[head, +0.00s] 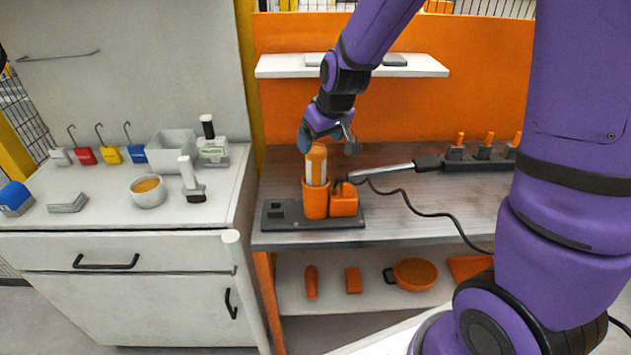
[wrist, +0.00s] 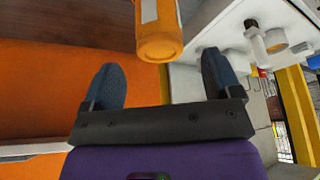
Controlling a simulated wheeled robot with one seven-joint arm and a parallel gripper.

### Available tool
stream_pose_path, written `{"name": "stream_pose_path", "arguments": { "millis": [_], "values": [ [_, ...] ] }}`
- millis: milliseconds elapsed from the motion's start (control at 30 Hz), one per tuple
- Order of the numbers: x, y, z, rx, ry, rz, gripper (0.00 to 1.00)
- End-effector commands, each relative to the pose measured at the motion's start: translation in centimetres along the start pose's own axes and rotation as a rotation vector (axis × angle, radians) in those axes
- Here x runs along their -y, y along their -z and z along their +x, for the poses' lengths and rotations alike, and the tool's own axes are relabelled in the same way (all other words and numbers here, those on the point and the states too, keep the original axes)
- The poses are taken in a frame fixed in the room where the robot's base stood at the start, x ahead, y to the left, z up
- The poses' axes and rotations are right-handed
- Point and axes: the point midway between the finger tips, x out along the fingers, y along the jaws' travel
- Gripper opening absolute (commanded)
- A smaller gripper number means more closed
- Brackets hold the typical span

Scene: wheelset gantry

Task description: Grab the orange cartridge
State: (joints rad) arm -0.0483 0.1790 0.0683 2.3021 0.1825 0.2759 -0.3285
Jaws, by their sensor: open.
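The orange cartridge (head: 316,166) stands upright, with an orange cap and a pale label, its lower end in an orange cup-shaped holder (head: 315,200) on a dark base plate. In the wrist view the cartridge (wrist: 159,38) shows its orange round end beyond the fingers, centred between them. My gripper (head: 330,142) is just above and behind the cartridge top in the head view. In the wrist view my gripper (wrist: 160,82) is open, with its two dark blue fingers apart and nothing between them. The cartridge's lower end is hidden in the holder.
A small orange block (head: 343,199) sits beside the holder. A metal-tipped tool (head: 400,167) with a black cord lies right of it. A white shelf (head: 420,67) hangs on the orange back panel. A white counter (head: 100,205) with a bowl and bottles stands left.

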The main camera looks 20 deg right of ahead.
Motion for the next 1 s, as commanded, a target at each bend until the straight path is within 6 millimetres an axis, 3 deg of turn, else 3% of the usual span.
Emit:
{"name": "stream_pose_path", "arguments": {
  "millis": [333,700,1000],
  "values": [
    [0.0,-0.1,4.2,0.003,0.001,0.0,0.84],
    [0.0,-0.1,4.9,0.001,0.001,0.0,0.84],
    [0.0,-0.1,4.9,0.001,0.0,0.0,0.15]
  ]
}}
